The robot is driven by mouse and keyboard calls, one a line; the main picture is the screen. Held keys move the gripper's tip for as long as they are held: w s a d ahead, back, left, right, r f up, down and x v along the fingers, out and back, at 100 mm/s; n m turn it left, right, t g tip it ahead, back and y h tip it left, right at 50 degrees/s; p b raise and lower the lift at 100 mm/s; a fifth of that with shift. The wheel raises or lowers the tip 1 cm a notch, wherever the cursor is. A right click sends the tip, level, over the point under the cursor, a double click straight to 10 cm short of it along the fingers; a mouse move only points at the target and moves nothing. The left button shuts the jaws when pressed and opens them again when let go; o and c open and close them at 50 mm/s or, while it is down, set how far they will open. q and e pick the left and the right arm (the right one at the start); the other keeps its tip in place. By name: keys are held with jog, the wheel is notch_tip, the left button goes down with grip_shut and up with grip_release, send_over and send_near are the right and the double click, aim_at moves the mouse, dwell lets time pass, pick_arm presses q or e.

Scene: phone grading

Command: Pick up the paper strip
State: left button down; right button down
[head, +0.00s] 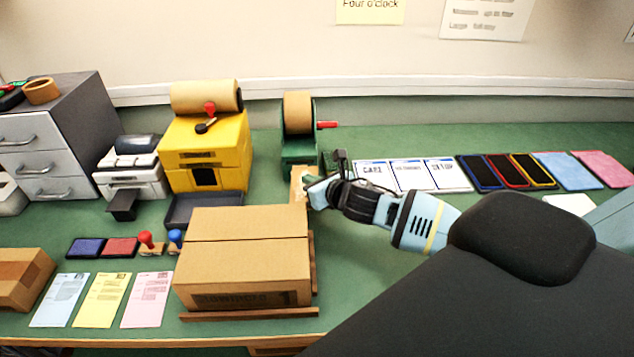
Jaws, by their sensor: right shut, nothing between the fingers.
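A tan paper strip (298,180) lies just in front of the green tape dispenser (299,148), which holds a tan roll (297,112) and has a red handle. My right gripper (306,190) reaches in from the right. Its fingertips are at the strip's right side and partly cover it; it is shut with nothing between the fingers. I cannot tell whether the fingers touch the strip. My left gripper is not in view.
A closed cardboard box (245,255) stands in front of the strip, with wooden rails (250,314) beside it. A yellow machine (205,150) with a dark tray (205,210) stands to the left. White cards (411,175) and several coloured pads lie to the right.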

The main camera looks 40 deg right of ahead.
jog(key=shift+d+r+p, duration=0.2)
jog(key=shift+r+p, duration=0.15)
jog(key=shift+r, duration=0.25)
jog(key=shift+s, duration=0.4)
jog(key=s, duration=0.9)
jog(key=shift+a+f, duration=0.1)
jog(key=shift+f, duration=0.1)
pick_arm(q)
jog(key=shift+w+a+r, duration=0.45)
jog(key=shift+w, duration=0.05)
pick_arm(e)
jog(key=shift+s, duration=1.05)
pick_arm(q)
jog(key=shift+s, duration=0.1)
pick_arm(e)
jog(key=shift+s, duration=0.15)
